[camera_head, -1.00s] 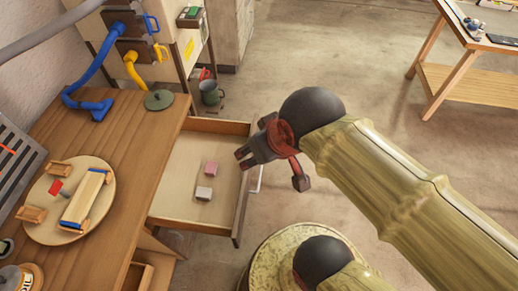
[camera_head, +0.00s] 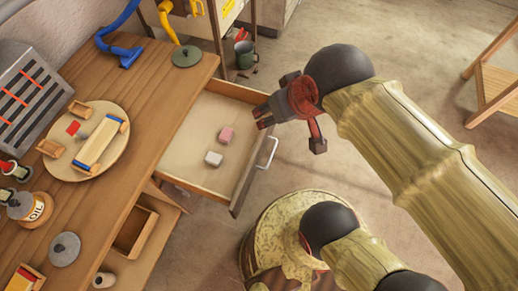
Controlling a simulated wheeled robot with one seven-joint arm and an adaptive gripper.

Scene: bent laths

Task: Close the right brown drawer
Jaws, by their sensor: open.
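The right brown drawer (camera_head: 192,150) is pulled out from under the wooden workbench (camera_head: 150,95), to the right of the bench's front edge. A pink block (camera_head: 226,134) and a white block (camera_head: 213,158) lie on its pale bottom. Its front panel carries a light metal handle (camera_head: 268,152). My gripper (camera_head: 262,112) is open and empty, and appears at the far end of the drawer's front panel in the picture. I cannot tell whether it touches the panel. The arm comes in from the right.
Another open compartment (camera_head: 135,232) with a small box shows lower down at the bench front. A round board (camera_head: 112,150) with toy parts, an oil can (camera_head: 38,208) and a green lid (camera_head: 187,56) stand on the bench. A green mug (camera_head: 244,54) stands beyond the drawer.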

